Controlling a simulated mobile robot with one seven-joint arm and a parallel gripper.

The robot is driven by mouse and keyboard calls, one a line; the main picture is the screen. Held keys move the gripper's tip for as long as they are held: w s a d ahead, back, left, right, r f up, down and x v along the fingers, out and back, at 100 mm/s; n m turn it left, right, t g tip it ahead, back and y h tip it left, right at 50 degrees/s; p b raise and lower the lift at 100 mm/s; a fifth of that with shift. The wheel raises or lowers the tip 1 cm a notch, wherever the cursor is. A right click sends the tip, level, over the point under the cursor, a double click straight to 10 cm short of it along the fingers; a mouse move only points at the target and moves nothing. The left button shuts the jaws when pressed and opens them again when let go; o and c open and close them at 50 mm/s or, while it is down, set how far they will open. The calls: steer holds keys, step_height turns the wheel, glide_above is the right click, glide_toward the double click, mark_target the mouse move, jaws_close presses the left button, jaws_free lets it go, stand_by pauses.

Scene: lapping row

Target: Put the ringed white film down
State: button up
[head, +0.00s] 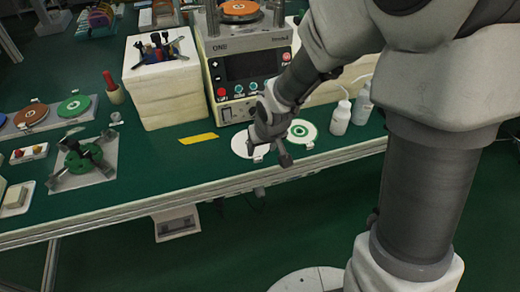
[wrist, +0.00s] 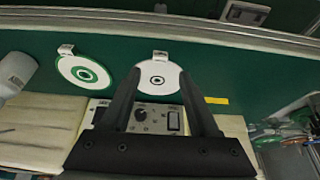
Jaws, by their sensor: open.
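A white round film (wrist: 157,77) with a small dark ring at its centre and a tab on its rim lies flat on the green bench top. In the head view this white disc (head: 240,146) is partly hidden behind my gripper (head: 268,152). In the wrist view my gripper (wrist: 159,78) is open, with its two fingers apart over the film and nothing clasped between them. A second white disc with a green ring (wrist: 82,70) lies beside it, apart from the fingers; it also shows in the head view (head: 301,132).
A machine with a dark screen (head: 247,67) stands just behind the discs. White squeeze bottles (head: 341,115) stand to the right. A yellow strip (head: 198,138) lies left of the film. The bench's front edge is close to the discs.

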steer(key=p+v, duration=0.1)
steer(key=v, duration=0.4)
steer(key=shift+r, duration=0.25)
steer(key=s+d+r+m, duration=0.1)
steer(key=s+d+r, duration=0.4)
steer(key=s+r, duration=0.3)
steer(key=s+d+r+m+t+h, duration=0.1)
steer(key=s+d+r+m, duration=0.1)
steer(key=s+d+r, duration=0.4)
steer(key=s+r, duration=0.2)
steer(key=s, duration=0.1)
steer(key=shift+r, duration=0.2)
steer(key=shift+d+r, duration=0.1)
steer(key=shift+d, duration=0.05)
step_height(320, 180, up, 9)
steer(key=p, duration=0.9)
steer(key=shift+p, duration=0.4)
steer(key=shift+c, duration=0.9)
steer(key=shift+a, duration=0.2)
